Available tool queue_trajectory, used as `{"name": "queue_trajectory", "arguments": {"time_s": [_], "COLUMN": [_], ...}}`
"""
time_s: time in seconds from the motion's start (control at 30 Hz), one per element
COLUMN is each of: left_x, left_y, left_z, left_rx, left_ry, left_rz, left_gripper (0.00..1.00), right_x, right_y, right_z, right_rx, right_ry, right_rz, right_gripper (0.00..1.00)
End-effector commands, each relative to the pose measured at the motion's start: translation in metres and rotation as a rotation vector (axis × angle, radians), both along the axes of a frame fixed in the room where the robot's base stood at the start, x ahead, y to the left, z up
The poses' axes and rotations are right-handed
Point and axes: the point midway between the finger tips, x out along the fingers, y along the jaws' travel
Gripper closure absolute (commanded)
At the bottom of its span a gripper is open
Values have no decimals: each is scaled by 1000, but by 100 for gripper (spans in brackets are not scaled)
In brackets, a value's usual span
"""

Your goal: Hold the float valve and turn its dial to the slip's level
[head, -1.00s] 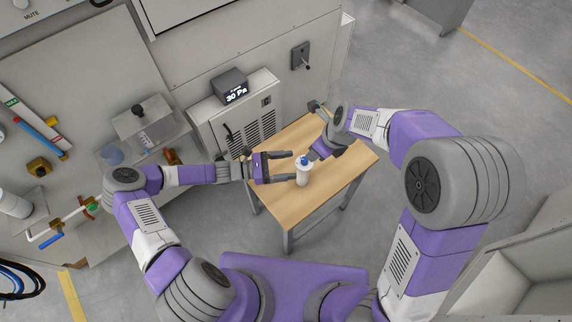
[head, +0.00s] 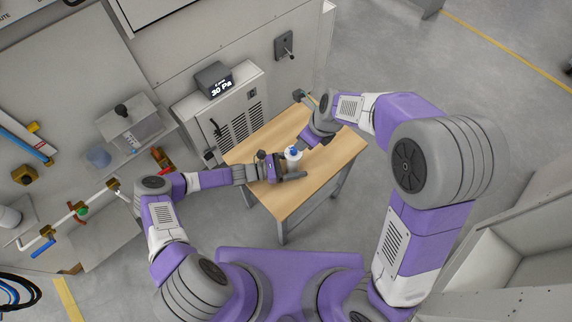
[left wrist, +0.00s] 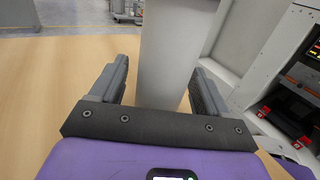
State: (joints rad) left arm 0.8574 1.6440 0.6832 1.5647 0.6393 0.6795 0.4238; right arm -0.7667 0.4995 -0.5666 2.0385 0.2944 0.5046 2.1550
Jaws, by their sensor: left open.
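The float valve (head: 293,158) is a white upright cylinder with a blue top, standing on the wooden table (head: 290,205). My left gripper (head: 288,167) is open at the valve, low over the table. In the left wrist view, the valve's pale body (left wrist: 170,50) stands between the two open fingers (left wrist: 163,75), with a gap visible at the left finger. My right gripper (head: 304,139) is just behind and right of the valve's top; its fingers are too small and covered to read. The dial's marks cannot be read. I cannot make out a slip.
A grey display reading 30 Pa (head: 214,80) sits on a vented cabinet (head: 242,110) behind the table. A bench with pipes and valves (head: 82,212) is at the left. The table's front and right parts are clear. A pale open cabinet (head: 510,255) stands at the right.

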Motion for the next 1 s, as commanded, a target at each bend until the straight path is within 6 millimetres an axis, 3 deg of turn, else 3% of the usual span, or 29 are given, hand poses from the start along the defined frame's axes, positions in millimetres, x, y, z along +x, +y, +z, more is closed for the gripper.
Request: {"name": "queue_trajectory", "arguments": {"time_s": [0.37, 0.77, 1.0], "left_x": [2, 2, 2], "left_y": [-6, -5, -5], "left_z": [0, 0, 0], "left_rx": [1, 1, 1], "left_ry": [-1, 0, 0], "left_rz": [1, 1, 1], "left_gripper": [24, 84, 85], "right_x": [0, 0, 0], "right_y": [0, 0, 0], "right_z": [0, 0, 0], "right_rx": [0, 0, 0], "right_ry": [0, 0, 0], "right_rz": [0, 0, 0], "right_gripper": [57, 57, 57]}}
